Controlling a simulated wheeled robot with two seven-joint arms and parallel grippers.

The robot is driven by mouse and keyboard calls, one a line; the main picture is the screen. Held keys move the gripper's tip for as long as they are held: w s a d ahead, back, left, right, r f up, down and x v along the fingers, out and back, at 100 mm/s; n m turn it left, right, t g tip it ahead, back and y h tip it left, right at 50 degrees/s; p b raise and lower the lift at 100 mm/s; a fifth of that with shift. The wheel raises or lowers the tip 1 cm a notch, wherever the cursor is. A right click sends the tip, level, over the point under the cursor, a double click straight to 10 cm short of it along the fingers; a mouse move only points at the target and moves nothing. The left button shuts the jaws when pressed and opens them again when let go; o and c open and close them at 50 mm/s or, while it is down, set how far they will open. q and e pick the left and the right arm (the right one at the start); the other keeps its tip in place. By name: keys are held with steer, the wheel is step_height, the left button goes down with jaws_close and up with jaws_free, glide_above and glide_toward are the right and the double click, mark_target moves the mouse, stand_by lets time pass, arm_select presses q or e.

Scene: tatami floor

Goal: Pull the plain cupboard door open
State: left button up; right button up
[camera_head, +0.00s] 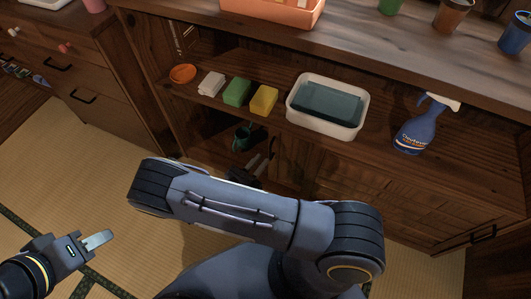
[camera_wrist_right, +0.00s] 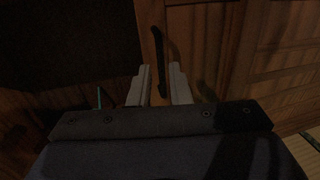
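The plain wooden cupboard door (camera_head: 335,180) is below the shelf in the head view, partly hidden by my right arm. It also shows in the right wrist view (camera_wrist_right: 205,45). Its dark upright handle (camera_wrist_right: 158,55) is near the door's left edge. My right gripper (camera_wrist_right: 159,70) is open, its two pale fingers apart on either side of the handle's lower part; I cannot tell whether they touch it.
The shelf above holds a white basin (camera_head: 293,112), a blue spray bottle (camera_head: 414,130), sponges and an orange bowl (camera_head: 183,74). Tatami floor (camera_head: 75,165) is clear at left.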

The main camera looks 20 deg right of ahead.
steer(key=shift+v, duration=1.55)
steer(key=s+d+r+m+g+y, duration=0.1)
steer(key=s+d+r+m+y, duration=0.1)
steer(key=s+r+m+y, duration=0.5)
steer(key=s+d+r+m+g+y, duration=0.1)
steer(key=s+r+m+y, duration=0.2)
steer(key=r+m+y, duration=0.55)
steer(key=s+d+r+m+g+y, duration=0.2)
steer(key=s+r+m+y, duration=0.25)
steer(key=r+m, duration=0.7)
step_height(320, 180, up, 35)
steer(key=n+p, duration=0.1)
steer(key=p, duration=3.2)
steer(key=shift+s+n+t+p, duration=0.3)
steer(key=shift+s+t+p, duration=0.1)
steer(key=shift+s, duration=0.1)
